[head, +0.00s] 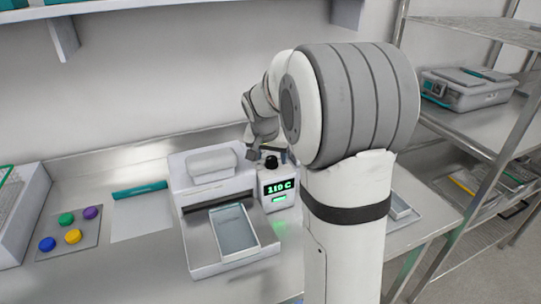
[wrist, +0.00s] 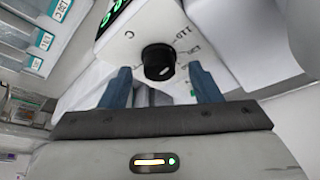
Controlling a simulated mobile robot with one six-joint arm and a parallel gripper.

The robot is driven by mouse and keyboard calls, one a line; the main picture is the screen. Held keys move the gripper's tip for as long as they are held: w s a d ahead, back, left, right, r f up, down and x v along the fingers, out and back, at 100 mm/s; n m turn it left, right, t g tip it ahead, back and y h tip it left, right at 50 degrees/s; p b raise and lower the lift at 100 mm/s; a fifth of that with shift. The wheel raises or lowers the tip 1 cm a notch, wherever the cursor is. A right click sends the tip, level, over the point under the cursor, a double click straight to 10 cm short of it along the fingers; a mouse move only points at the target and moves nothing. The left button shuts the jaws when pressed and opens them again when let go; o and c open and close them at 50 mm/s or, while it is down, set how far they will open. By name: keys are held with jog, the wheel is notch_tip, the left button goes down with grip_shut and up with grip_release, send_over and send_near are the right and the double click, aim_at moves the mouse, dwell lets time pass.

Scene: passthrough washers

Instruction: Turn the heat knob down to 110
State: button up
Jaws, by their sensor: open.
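The heat knob (wrist: 158,62) is a black round knob on a white control box with printed dial marks, one reading 110. In the head view the knob (head: 271,161) sits on top of the control box (head: 279,190), whose green display reads 110 C. My gripper (wrist: 159,75) is open, with one blue-grey finger on each side of the knob and visible gaps between them and it. In the head view my gripper (head: 268,153) is at the knob, mostly hidden by my arm. The knob's pointer mark is too small to read.
A white machine (head: 212,172) with a metal tray (head: 234,232) in front adjoins the control box. Coloured round pieces (head: 73,236) lie on a mat to the left, near a teal roll (head: 140,189). A metal shelf rack (head: 480,110) stands at right.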

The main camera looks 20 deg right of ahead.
jog(key=shift+w+d+f, duration=0.1)
jog(key=shift+f, duration=0.25)
jog(key=shift+c, duration=0.6)
jog(key=c, duration=0.9)
jog(key=shift+o, duration=0.2)
jog(key=shift+n+b, duration=0.3)
jog(key=shift+b, duration=0.15)
jog(key=o, duration=1)
jog(key=shift+r, duration=0.1)
